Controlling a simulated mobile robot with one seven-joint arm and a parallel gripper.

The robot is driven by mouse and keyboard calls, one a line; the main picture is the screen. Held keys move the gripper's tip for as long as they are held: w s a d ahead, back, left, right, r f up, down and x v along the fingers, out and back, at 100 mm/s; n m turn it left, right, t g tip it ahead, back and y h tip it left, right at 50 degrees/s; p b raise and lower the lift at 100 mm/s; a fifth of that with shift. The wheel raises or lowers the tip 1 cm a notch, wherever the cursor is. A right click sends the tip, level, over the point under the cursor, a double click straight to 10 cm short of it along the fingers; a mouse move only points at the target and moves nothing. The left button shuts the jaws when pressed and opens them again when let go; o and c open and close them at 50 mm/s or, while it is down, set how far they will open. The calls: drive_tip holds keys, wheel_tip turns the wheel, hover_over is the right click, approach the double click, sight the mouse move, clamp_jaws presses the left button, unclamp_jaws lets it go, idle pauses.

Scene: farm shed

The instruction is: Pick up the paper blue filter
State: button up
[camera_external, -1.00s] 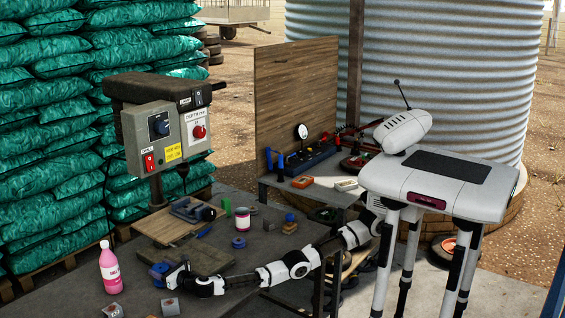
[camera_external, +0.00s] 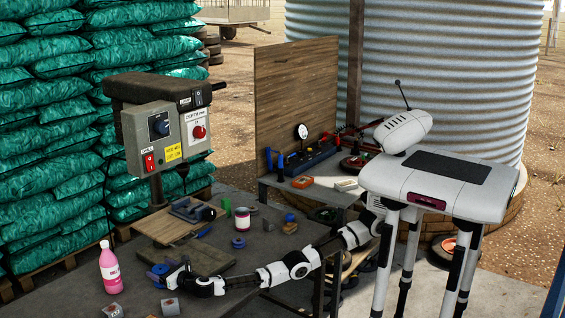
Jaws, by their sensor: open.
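A small blue round piece (camera_external: 157,271), which may be the paper blue filter, is at the near left of the dark workbench, right at my gripper's tips. My gripper (camera_external: 167,273) reaches in from the right, low over the bench, with its jaws open. Its dark fingers partly cover the blue piece. I cannot tell whether they touch it or stand around it. A second blue round piece (camera_external: 238,243), like a ring or roll, lies on the bench further back, clear of my gripper.
A pink bottle (camera_external: 110,270) stands left of my gripper. Small grey blocks (camera_external: 170,306) lie in front. Behind are a dark flat board (camera_external: 205,259), a wooden board (camera_external: 165,228) with a vise-like tool, and a red-and-white can (camera_external: 242,218). A machine with a control box (camera_external: 165,137) rises behind.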

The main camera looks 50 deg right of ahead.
drive_tip(key=shift+s+d+r+p, duration=0.1)
drive_tip(key=shift+s+r+p, duration=0.1)
drive_tip(key=shift+s+p, duration=0.7)
drive_tip(key=shift+s+d+r+p, duration=0.15)
drive_tip(key=shift+s+p, duration=0.15)
drive_tip(key=shift+p, duration=1.05)
drive_tip(key=s+p, duration=0.2)
drive_tip(key=p, duration=0.1)
drive_tip(key=s+p, duration=0.2)
drive_tip(key=s, duration=0.1)
drive_tip(key=s+p, duration=0.2)
drive_tip(key=p, duration=0.1)
drive_tip(key=shift+s+d+f+p, duration=0.1)
drive_tip(key=shift+s+d+p, duration=0.2)
drive_tip(key=shift+s+p, duration=0.1)
drive_tip(key=shift+s+d+f+p, duration=0.15)
drive_tip(key=shift+s+p, duration=0.2)
drive_tip(key=shift+s, duration=0.25)
drive_tip(key=shift+s+f, duration=0.1)
drive_tip(key=shift+s, duration=0.15)
drive_tip(key=shift+c, duration=0.9)
